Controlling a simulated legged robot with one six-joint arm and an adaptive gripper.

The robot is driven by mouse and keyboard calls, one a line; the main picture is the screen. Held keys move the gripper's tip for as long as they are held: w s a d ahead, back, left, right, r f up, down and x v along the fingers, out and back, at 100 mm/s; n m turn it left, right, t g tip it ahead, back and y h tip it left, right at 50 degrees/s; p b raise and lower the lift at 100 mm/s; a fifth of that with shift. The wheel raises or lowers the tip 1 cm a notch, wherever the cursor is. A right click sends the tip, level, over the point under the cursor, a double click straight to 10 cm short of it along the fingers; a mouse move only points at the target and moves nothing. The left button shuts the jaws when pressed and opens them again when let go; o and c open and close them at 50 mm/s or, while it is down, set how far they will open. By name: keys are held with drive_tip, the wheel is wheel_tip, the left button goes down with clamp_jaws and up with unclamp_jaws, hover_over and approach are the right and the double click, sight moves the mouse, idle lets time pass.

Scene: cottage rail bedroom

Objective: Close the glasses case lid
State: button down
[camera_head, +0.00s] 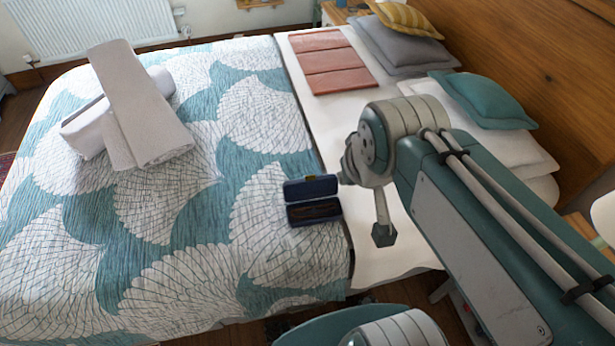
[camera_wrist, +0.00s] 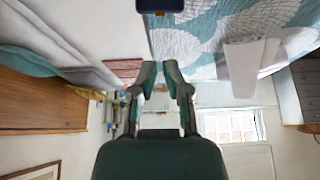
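The glasses case is dark navy and lies open on the patterned bedspread, near its right edge, in the head view. Its lid (camera_head: 310,187) stands raised at the back, and its base (camera_head: 314,211) faces up in front with a dark inside. In the wrist view, part of the dark case (camera_wrist: 160,6) shows at the top edge. My gripper (camera_wrist: 160,68) points toward the bed area with its fingertips drawn close together, only a narrow gap between them and nothing held. In the head view my wrist is just right of the case, and the fingertips cannot be made out.
Rolled and folded towels (camera_head: 140,110) lie at the upper left of the bed. Pink folded cloths (camera_head: 335,62) lie on the white sheet (camera_head: 375,265), with pillows (camera_head: 490,100) by the wooden headboard (camera_head: 520,60). The bedspread (camera_head: 190,230) around the case is clear.

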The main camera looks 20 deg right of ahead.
drive_tip(key=w+f+g, duration=0.1)
drive_tip(key=w, duration=0.8)
drive_tip(key=g, duration=0.3)
hover_over(310, 186)
wheel_tip(310, 186, down, 11)
drive_tip(key=w+f, duration=0.5)
drive_tip(key=f, duration=0.5)
drive_tip(key=s+f, duration=0.3)
drive_tip(key=f, duration=0.5)
drive_tip(key=shift+s+f+m+g, duration=0.15)
drive_tip(key=shift+f+m+g, duration=0.15)
drive_tip(key=shift+f, duration=0.1)
drive_tip(key=shift+a, duration=0.1)
